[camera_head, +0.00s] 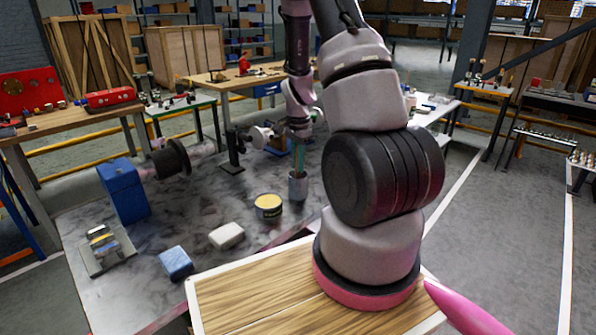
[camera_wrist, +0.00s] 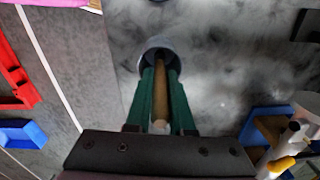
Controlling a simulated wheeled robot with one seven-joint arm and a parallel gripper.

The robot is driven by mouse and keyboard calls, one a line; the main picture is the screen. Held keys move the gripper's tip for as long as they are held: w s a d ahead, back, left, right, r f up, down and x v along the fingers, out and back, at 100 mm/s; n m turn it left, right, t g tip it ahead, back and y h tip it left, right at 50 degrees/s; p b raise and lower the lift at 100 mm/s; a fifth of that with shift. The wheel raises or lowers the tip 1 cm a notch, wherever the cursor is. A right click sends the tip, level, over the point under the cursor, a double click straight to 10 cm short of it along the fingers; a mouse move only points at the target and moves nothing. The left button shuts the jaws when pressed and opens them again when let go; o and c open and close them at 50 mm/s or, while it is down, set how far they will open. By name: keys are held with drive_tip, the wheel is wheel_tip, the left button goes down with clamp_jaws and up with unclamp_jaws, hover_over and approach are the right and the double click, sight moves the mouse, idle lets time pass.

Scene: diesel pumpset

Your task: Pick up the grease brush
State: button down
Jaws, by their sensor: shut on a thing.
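The grease brush (camera_wrist: 159,92) shows in the wrist view as a wooden handle between the two green fingers of my gripper (camera_wrist: 160,73). My gripper is shut on it. The brush's far end goes into a grey cup (camera_wrist: 153,45), so its bristles are hidden. In the head view, my gripper (camera_head: 299,160) points down over the same grey cup (camera_head: 298,188), which stands on the stained grey table. The brush itself cannot be made out there.
A yellow-topped tin (camera_head: 268,206) stands just left of the cup. A white block (camera_head: 227,235) and a blue block (camera_head: 175,262) lie nearer the front. Pump parts (camera_head: 170,158) and a blue box (camera_head: 124,190) stand at the left.

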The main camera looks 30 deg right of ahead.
drive_tip(key=shift+r, duration=0.1)
wheel_tip(320, 180, up, 10)
drive_tip(key=shift+f, duration=0.1)
idle(1.9)
